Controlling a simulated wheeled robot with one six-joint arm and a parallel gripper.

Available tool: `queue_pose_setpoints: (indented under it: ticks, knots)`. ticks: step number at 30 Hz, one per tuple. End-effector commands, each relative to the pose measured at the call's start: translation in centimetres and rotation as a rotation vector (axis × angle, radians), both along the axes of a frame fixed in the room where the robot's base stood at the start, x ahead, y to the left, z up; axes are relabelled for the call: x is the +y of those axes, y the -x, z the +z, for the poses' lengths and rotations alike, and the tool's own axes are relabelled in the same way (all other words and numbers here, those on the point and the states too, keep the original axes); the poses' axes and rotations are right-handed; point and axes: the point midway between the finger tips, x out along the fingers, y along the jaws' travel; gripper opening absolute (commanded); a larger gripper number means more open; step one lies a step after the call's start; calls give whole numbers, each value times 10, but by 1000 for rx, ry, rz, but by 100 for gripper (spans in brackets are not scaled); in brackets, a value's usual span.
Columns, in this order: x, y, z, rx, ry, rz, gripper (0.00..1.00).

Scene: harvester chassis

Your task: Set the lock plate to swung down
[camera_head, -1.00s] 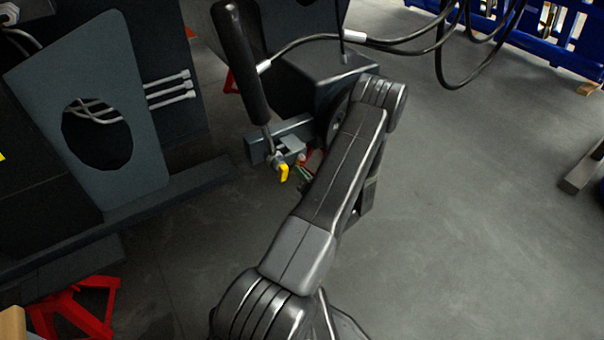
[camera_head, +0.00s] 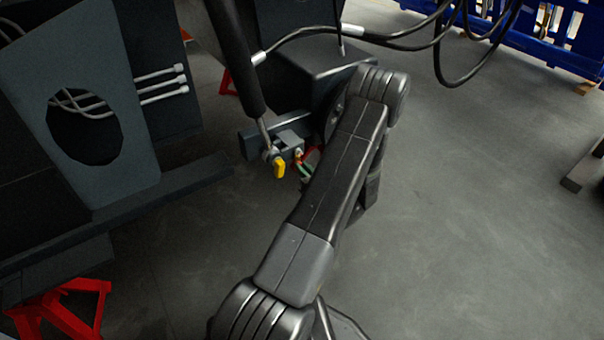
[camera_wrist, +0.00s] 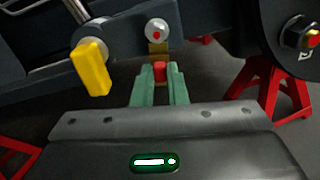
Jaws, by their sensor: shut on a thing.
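A small yellowish plate with a red end (camera_wrist: 160,72), which looks like the lock plate, hangs below a round pale pivot with a red centre (camera_wrist: 157,32) in the wrist view. My gripper (camera_wrist: 160,76) has its two green fingers closed around the red end. The fingers hide the plate's sides. In the head view my gripper (camera_head: 304,170) shows only as a bit of green beside my arm, just below the grey bracket (camera_head: 289,138). My arm hides much of that spot.
A yellow lever (camera_wrist: 91,68) hangs from a round fitting left of the plate; it also shows in the head view (camera_head: 280,169). A black cylinder (camera_head: 236,60) rises above it. Red stands (camera_wrist: 268,88) are behind. The floor to the right is open.

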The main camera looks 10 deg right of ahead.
Motion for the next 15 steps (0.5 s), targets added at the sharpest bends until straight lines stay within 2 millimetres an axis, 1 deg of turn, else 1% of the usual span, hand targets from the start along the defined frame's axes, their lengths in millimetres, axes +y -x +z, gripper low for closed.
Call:
queue_pose_setpoints:
  ticks: [1,7,15]
  knots:
    - [-1,0,-2,-6,18,-1,0]
    - [-3,-1,-1,-24,68,-1,0]
    - [-3,-1,-1,-28,81,-1,0]
